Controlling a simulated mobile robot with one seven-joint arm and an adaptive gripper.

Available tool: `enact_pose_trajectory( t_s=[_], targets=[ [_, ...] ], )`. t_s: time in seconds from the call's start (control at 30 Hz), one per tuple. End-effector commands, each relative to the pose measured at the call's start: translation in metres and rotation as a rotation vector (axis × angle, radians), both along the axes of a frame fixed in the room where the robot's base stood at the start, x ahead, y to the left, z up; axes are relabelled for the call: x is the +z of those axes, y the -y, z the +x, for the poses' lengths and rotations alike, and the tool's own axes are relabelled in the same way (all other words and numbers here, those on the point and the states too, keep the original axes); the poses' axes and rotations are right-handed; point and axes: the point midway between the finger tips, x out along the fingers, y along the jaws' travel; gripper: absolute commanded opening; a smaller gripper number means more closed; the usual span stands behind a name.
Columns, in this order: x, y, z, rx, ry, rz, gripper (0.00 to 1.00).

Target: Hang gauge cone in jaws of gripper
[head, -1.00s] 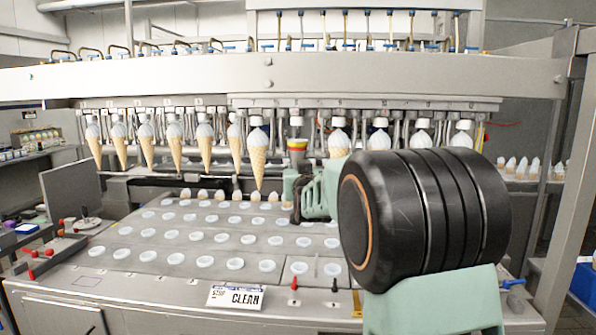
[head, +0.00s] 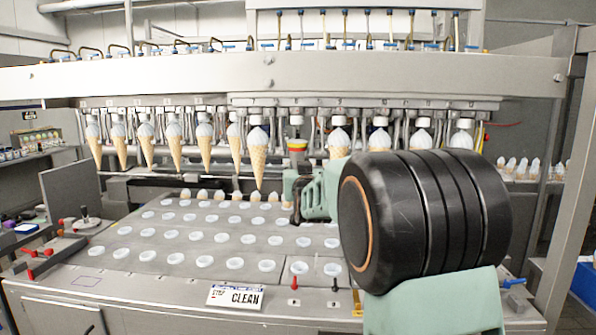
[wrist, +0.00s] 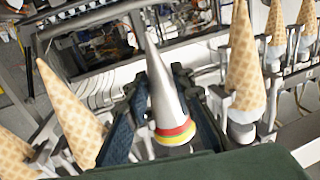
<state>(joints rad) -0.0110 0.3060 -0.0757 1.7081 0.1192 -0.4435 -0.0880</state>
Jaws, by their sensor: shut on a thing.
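The gauge cone is a silver cone with red, yellow and green bands at its wide end. In the wrist view the gauge cone (wrist: 163,95) stands between the two dark fingers of my gripper (wrist: 156,110), its tip toward the top of the picture. In the head view only the banded top of the gauge cone (head: 297,146) shows clearly; my pale green gripper (head: 299,185) covers much below it. My gripper is shut on it. The cone hangs tip down in the row of machine grippers, under a white cap. I cannot tell whether the machine's jaws hold it.
A waffle cone (head: 257,160) hangs close left of the gauge cone, and another (head: 339,142) hangs to its right. Several more hang along the row. The machine deck (head: 150,255) below has rows of round pockets. A CLEAN sign (head: 236,296) stands at its front.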

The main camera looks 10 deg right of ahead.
Motion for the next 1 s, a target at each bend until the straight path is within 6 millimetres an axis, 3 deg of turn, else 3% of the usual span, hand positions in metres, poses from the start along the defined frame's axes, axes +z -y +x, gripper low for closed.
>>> enact_pose_trajectory(
  t_s=[0.8, 0.83, 1.0],
  targets=[
    [-0.0057, 0.0, -0.0001, 0.0, 0.001, 0.0, 0.05],
    [-0.0052, 0.0, -0.0001, 0.0, 0.001, 0.0, 0.26],
    [-0.0054, 0.0, -0.0001, 0.0, 0.0, 0.0, 0.43]
  ],
)
